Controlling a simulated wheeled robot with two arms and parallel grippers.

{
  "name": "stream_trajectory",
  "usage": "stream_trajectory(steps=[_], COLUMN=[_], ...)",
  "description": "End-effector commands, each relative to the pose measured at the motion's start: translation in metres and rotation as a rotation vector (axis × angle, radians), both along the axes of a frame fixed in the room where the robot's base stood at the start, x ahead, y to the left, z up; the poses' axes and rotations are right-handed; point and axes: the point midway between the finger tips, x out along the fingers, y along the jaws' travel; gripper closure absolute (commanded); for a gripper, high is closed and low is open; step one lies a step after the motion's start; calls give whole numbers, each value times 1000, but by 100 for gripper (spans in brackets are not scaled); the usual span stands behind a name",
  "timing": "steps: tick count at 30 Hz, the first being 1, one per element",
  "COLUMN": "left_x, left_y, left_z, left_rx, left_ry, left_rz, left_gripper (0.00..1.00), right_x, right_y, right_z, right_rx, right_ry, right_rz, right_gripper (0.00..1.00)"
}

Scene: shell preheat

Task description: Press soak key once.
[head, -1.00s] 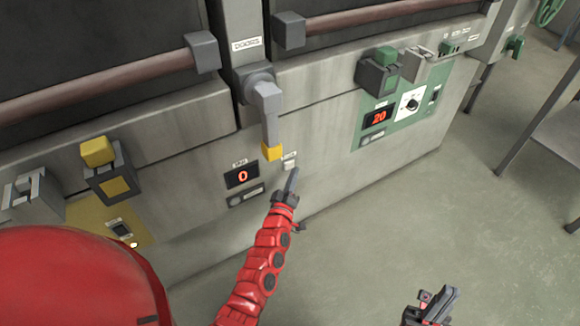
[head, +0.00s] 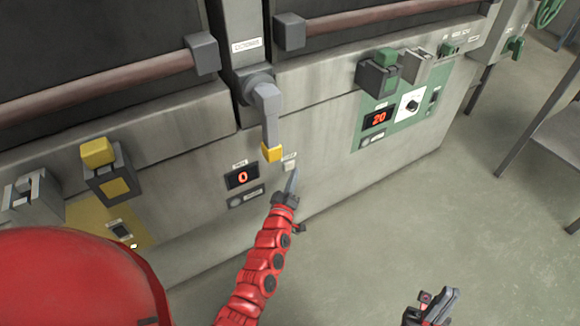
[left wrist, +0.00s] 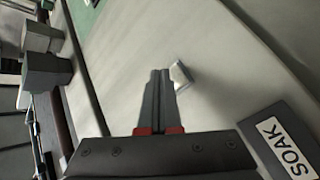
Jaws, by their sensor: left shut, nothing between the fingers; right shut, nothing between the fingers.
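A small pale key (head: 289,165) sits on the grey oven front, below a yellow-tipped lever, with a small label above it that I cannot read in the head view. My left gripper (head: 293,177) is shut and empty, its tips just below the key. In the left wrist view the shut fingertips (left wrist: 160,73) are beside the pale key (left wrist: 181,76); I cannot tell whether they touch. A dark plate marked SOAK (left wrist: 281,144) is at the lower right there. My right gripper (head: 432,305) is shut and empty, low over the floor.
A display (head: 242,177) reads 0, left of the key. The grey lever (head: 268,115) with a yellow tip hangs just above the key. A green panel (head: 400,122) with a display reading 20 is to the right; a yellow panel (head: 90,215) is to the left.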

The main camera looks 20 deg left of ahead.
Motion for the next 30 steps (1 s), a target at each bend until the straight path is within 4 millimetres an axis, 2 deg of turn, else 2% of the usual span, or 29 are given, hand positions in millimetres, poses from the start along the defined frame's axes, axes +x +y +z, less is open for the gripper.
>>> stream_trajectory(steps=[23, 30], left_x=[0, 4], left_y=[0, 5], left_z=[0, 0], left_rx=[0, 0], left_ry=[0, -3], left_rz=[0, 1], left_gripper=[100, 100], right_x=[0, 0], right_y=[0, 0], right_z=[0, -7], right_rx=[0, 0], right_ry=[0, 0], right_rz=[0, 0], right_gripper=[100, 100])
